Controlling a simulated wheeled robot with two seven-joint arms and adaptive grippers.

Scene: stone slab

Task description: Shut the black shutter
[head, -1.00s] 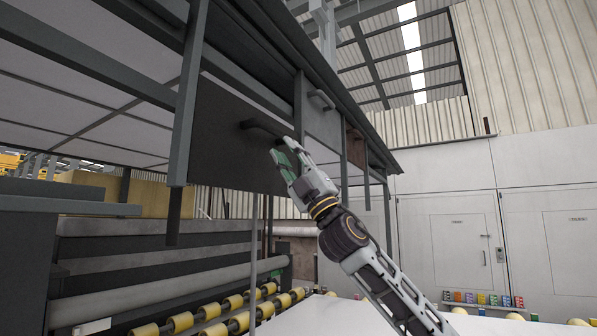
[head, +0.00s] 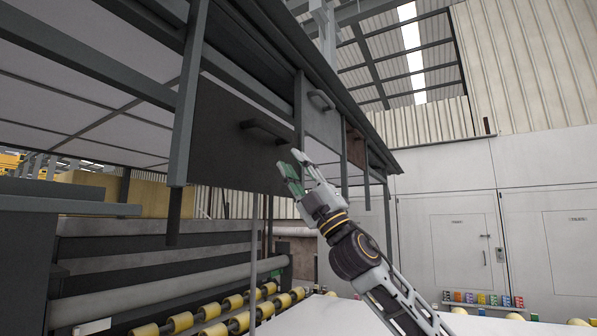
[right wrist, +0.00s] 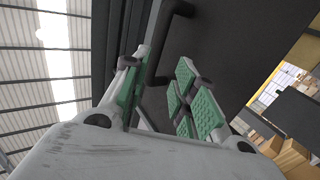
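The black shutter (head: 222,125) is a dark flat panel hanging down under the frame's upper edge, with a dark bar handle (head: 268,130) on its face. The panel fills the upper right of the right wrist view (right wrist: 235,45), where its handle (right wrist: 168,38) shows beyond the fingers. My right gripper (head: 289,171) is just below and right of the handle, apart from it. Its green-padded fingers (right wrist: 160,95) are spread with nothing between them. My left gripper is not in view.
A light grey panel with a handle (head: 323,122) and a brown panel (head: 355,146) hang farther along the same frame. A grey post (head: 186,95) stands left of the black shutter. Yellow rollers (head: 205,311) and a white slab (head: 318,316) lie below.

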